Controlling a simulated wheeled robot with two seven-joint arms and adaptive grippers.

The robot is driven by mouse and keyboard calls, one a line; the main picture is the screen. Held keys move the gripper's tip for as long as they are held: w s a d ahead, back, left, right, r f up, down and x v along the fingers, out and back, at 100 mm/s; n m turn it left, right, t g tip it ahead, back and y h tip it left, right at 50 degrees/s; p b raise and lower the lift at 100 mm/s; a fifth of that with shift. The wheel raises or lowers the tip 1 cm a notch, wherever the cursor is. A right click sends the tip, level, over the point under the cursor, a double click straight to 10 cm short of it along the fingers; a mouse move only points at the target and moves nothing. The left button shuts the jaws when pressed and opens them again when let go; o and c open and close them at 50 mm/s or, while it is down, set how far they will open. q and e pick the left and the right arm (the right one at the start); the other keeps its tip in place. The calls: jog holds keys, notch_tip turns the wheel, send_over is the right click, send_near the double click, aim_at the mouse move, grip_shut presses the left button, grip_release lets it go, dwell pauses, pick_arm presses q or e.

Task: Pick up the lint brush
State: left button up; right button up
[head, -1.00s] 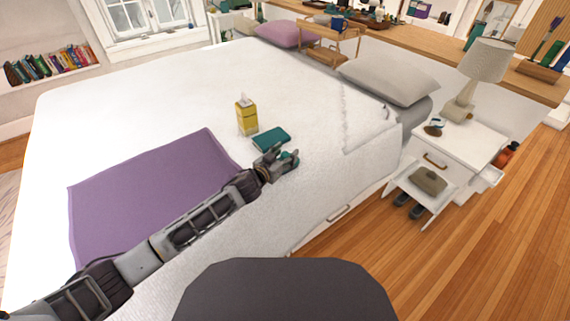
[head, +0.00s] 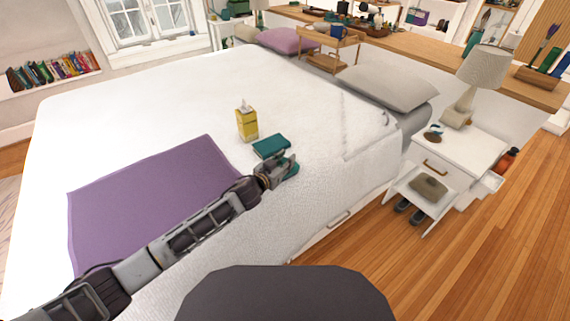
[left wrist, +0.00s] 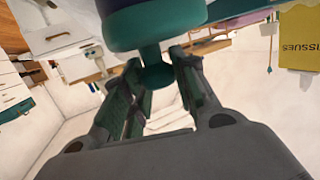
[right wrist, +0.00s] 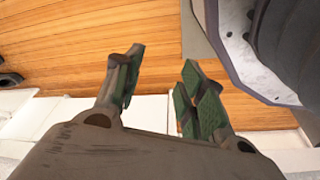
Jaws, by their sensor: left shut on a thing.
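The teal lint brush (head: 271,147) is at my left gripper (head: 280,172), over the near right part of the white bed (head: 330,165). In the left wrist view its broad teal and dark head (left wrist: 155,27) fills the top. Its narrow stem sits between the fingers of my left gripper (left wrist: 158,75), which are shut on it. How far it is above the bed cannot be told clearly. My right gripper (right wrist: 160,72) shows only in the right wrist view, open and empty, with the wooden floor behind it.
A yellow tissue box (head: 246,124) stands on the bed just beyond the brush. A purple blanket (head: 150,190) lies to the left. A white nightstand (head: 460,150) with a lamp (head: 480,75) and an open drawer stands right of the bed. The wooden floor (head: 450,260) is free.

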aim_at(285, 160)
pick_arm(q)
jog(key=shift+r, duration=0.4)
jog(key=shift+r+p, duration=0.3)
jog(key=shift+r, duration=0.3)
notch_tip(285, 160, up, 6)
jog(key=shift+r+p, duration=0.1)
jog(key=shift+p, duration=0.65)
jog(key=shift+r, duration=0.85)
pick_arm(e)
jog(key=s+d+f, duration=0.3)
jog(key=s+f, duration=0.1)
jog(key=f, duration=0.1)
jog(key=shift+f, duration=0.35)
